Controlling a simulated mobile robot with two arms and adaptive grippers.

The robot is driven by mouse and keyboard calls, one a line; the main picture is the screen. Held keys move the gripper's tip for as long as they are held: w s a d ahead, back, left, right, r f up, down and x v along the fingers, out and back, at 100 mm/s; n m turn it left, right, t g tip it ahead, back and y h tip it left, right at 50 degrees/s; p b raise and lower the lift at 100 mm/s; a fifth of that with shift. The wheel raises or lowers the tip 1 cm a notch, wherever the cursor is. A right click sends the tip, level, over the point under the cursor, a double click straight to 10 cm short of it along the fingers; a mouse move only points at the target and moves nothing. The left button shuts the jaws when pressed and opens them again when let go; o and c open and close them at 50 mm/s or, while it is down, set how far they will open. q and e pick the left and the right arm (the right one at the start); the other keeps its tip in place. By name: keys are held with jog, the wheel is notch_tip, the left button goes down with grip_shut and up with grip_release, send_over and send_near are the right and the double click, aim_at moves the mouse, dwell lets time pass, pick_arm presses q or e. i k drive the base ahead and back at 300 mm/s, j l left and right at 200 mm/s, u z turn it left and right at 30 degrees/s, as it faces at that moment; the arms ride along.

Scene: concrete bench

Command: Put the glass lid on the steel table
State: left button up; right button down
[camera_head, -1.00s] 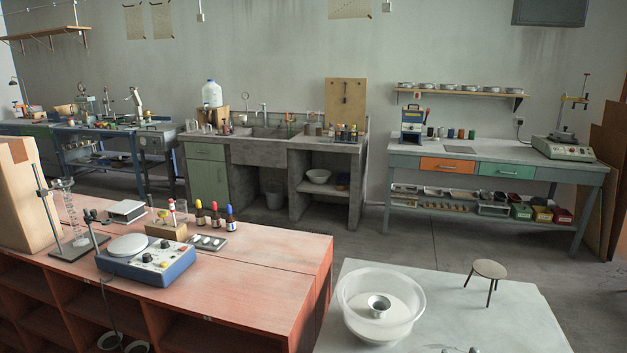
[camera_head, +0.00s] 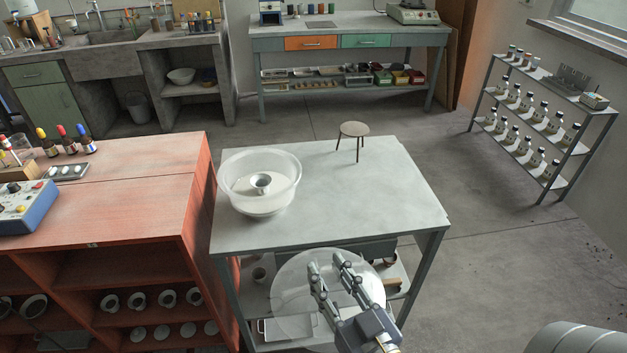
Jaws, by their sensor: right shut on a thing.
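The glass lid (camera_head: 292,290) is a large clear round disc. It is low in front of the near edge of the grey steel table (camera_head: 340,205), seen over the table's lower shelf. My right gripper (camera_head: 334,262) is shut on the lid, its fingers showing across the disc. Where exactly the fingers grip is hard to tell through the glass. The table top lies beyond the lid, with bare room in its middle and right. My left gripper is not in view.
On the table, a wide clear bowl (camera_head: 286,190) with a small metal cup (camera_head: 261,182) inside stands at the left, and a small three-legged stand (camera_head: 354,130) at the back. A red cabinet (camera_head: 130,200) stands close on the left. A bottle rack (camera_head: 545,110) is at the right.

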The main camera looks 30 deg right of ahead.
aim_at(394, 195)
jog(key=l+u, duration=0.9)
jog(key=k+l, duration=0.1)
jog(key=l, duration=0.3)
jog(key=k+l+u, duration=0.1)
jog(key=l, duration=0.3)
jog(key=k+l, duration=0.15)
jog(key=l, duration=0.2)
jog(key=k+l+u, duration=0.1)
jog(key=l, duration=0.3)
jog(key=k+l, duration=0.2)
jog(key=l, duration=0.15)
jog(key=k+l+u, duration=0.1)
jog(key=l, duration=0.25)
jog(key=k+l, duration=0.2)
jog(key=l, duration=0.2)
jog(key=i+l, duration=0.15)
jog(key=l, duration=0.15)
jog(key=i+l, duration=0.1)
jog(key=l, duration=0.25)
